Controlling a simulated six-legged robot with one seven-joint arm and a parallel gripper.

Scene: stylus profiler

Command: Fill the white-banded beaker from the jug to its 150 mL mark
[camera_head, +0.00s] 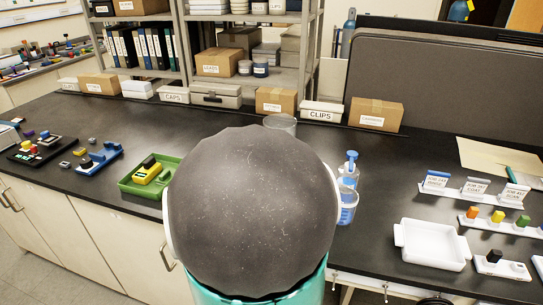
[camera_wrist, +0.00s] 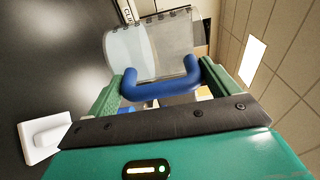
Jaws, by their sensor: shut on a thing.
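My gripper (camera_wrist: 160,88) is shut on the blue handle (camera_wrist: 165,82) of a clear jug. The see-through jug body (camera_wrist: 150,45) stands just beyond the fingers in the wrist view, with small dark marks along one side. I cannot tell its liquid level or exact tilt. In the head view my own arm hides the gripper. A clear rim (camera_head: 281,121) shows above the arm; it may be the jug's. A clear vessel with blue in it (camera_head: 348,208) stands partly hidden right of the arm. I cannot make out a white-banded beaker.
A blue-topped bottle (camera_head: 350,163) stands right of my arm. A white tray (camera_head: 432,245) lies on the right of the black bench, near labelled holders (camera_head: 475,187). A green tray (camera_head: 133,185) lies to the left. Boxes (camera_head: 374,113) line the back, before a grey partition (camera_head: 440,80).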

